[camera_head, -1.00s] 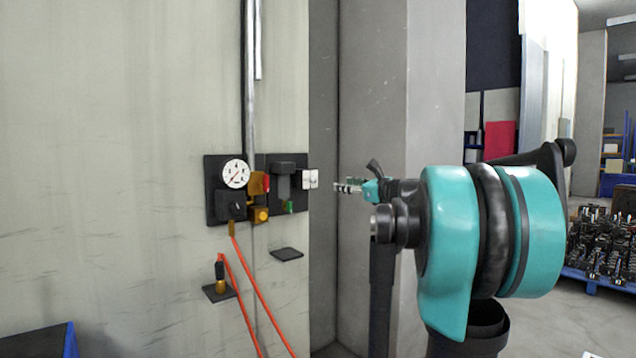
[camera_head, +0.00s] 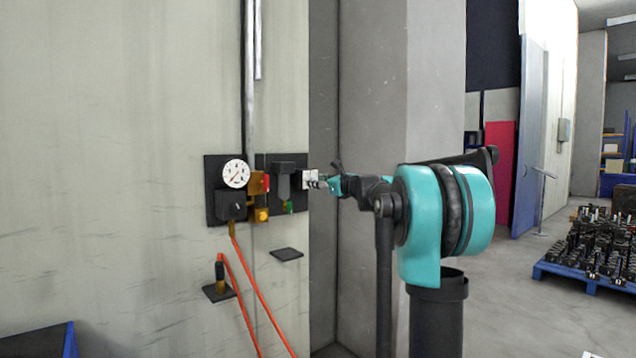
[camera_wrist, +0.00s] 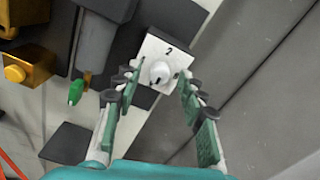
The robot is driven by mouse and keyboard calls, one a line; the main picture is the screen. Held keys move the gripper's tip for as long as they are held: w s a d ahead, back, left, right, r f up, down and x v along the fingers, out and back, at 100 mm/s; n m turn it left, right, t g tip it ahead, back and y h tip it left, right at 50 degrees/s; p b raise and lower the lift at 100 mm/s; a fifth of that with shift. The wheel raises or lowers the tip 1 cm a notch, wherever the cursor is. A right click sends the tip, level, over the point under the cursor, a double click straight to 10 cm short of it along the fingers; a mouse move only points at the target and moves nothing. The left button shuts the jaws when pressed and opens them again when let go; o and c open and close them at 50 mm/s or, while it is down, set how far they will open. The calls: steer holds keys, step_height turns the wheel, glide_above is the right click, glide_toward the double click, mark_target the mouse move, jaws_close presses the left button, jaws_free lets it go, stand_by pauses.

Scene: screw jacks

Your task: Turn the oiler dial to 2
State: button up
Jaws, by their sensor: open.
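The oiler dial (camera_wrist: 161,72) is a small white round knob on a white square plate (camera_wrist: 181,48) marked "2" above it. A short dark mark shows on the knob's face. In the head view the white plate (camera_head: 309,179) sits at the right end of the black wall panel, partly hidden by my gripper (camera_head: 322,183). In the wrist view my gripper (camera_wrist: 158,93) is open, with one green-padded finger on each side of the knob. I cannot tell whether either finger touches it.
Left of the dial are a black filter unit (camera_head: 283,180) with a green tip, a brass fitting (camera_wrist: 26,68) and a round gauge (camera_head: 235,174). A dark small shelf (camera_head: 286,254) juts out below. Orange hoses (camera_head: 262,300) hang lower. A wall corner stands right of the panel.

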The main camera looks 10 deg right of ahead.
steer(key=shift+c, duration=0.6)
jaws_close()
steer(key=shift+n, duration=8.9)
